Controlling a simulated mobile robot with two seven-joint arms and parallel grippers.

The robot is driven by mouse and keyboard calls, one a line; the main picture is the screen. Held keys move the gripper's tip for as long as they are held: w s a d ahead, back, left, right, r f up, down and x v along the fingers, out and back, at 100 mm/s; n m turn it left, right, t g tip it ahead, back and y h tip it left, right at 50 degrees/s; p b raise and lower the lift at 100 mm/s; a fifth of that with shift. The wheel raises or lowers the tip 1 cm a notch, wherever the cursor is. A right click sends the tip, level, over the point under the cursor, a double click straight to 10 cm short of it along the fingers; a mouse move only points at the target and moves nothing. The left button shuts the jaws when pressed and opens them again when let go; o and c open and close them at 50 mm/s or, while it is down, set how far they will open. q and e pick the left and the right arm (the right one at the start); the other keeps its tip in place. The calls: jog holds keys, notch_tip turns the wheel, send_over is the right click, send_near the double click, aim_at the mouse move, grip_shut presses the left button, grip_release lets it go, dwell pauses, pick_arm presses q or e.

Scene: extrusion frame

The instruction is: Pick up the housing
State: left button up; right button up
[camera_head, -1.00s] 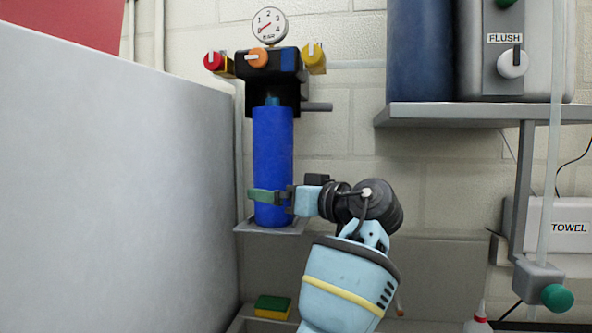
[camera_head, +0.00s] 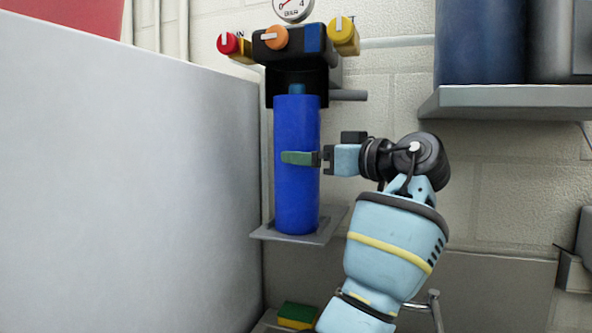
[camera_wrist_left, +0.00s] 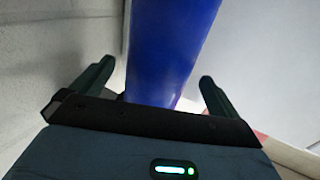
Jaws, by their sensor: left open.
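The housing is an upright blue cylinder (camera_head: 297,200) standing on a small grey shelf (camera_head: 325,232) under the black filter head (camera_head: 292,78). A teal piece (camera_head: 297,89) shows between the housing's top and the head. My left gripper (camera_head: 300,158) is at about mid-height of the housing, coming from the right. One green finger lies across the housing's front; the other is hidden behind it. In the left wrist view the housing (camera_wrist_left: 165,50) stands between the open fingers of my left gripper (camera_wrist_left: 154,78), with gaps visible on both sides. My right gripper is not in view.
A big grey panel (camera_head: 120,180) fills the left side. Knobs, red (camera_head: 228,43), orange (camera_head: 276,38) and yellow (camera_head: 343,30), sit on the filter head. A wall shelf (camera_head: 520,100) is at the right. A yellow-green sponge (camera_head: 297,315) lies low down.

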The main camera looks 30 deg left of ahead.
pick_arm(q)
jog(key=a, duration=0.1)
jog(key=a+p, duration=0.1)
jog(key=a, duration=0.1)
jog(key=a+r, duration=0.1)
jog(key=shift+w+a+p, duration=0.25)
jog(key=shift+p, duration=0.05)
jog(key=shift+w+a+f, duration=0.1)
jog(key=shift+a+f, duration=0.1)
jog(key=shift+a, duration=0.1)
jog(key=shift+f, duration=0.1)
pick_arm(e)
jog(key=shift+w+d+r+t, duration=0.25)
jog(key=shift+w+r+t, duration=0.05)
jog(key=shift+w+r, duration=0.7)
pick_arm(q)
jog(key=shift+d, duration=0.1)
jog(key=shift+c, duration=0.6)
jog(key=c, duration=1.2)
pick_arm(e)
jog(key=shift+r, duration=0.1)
